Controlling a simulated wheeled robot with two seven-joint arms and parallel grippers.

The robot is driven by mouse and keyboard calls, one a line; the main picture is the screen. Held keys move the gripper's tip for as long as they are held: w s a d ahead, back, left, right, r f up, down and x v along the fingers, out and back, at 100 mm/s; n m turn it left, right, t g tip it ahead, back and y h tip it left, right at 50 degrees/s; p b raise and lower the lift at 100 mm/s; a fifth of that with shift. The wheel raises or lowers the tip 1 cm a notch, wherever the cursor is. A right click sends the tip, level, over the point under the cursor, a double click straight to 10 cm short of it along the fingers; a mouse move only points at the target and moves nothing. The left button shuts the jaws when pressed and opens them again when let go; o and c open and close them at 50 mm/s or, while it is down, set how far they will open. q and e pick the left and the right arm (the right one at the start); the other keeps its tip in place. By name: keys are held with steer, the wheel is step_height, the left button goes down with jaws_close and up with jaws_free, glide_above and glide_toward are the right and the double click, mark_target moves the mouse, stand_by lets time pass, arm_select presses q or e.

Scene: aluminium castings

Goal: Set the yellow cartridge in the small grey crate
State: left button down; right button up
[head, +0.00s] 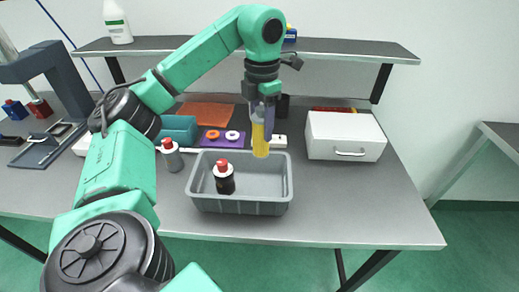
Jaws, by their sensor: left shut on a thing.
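My left gripper (262,112) points down above the far part of the small grey crate and is shut on the yellow cartridge (261,140). The cartridge hangs upright, its lower end a little above or level with the crate's far rim; I cannot tell exactly. The small grey crate (240,207) stands near the table's front edge. A dark bottle with a red cap (225,180) stands in its left part, and the right part looks empty. My right gripper is out of view.
A grey bottle with a red cap (172,156) stands left of the crate. Behind are a teal bin (179,127) and a purple board with rings (212,141). A white drawer box (345,137) stands at the right. The table's front right is clear.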

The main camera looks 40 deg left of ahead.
mark_target(264, 151)
arm_select(q)
step_height(264, 151, down, 7)
steer(key=b, duration=0.3)
steer(key=shift+w+a+f, duration=0.1)
steer(key=shift+w+f, duration=0.25)
steer(key=shift+f, duration=0.25)
steer(key=shift+w+f, duration=0.3)
steer(key=shift+f, duration=0.3)
steer(key=f, duration=0.3)
steer(key=shift+s+f+p, duration=0.25)
steer(key=shift+s+p, duration=0.05)
steer(key=shift+s, duration=0.1)
steer(key=shift+c, duration=1.4)
jaws_free()
steer(key=shift+w, duration=0.15)
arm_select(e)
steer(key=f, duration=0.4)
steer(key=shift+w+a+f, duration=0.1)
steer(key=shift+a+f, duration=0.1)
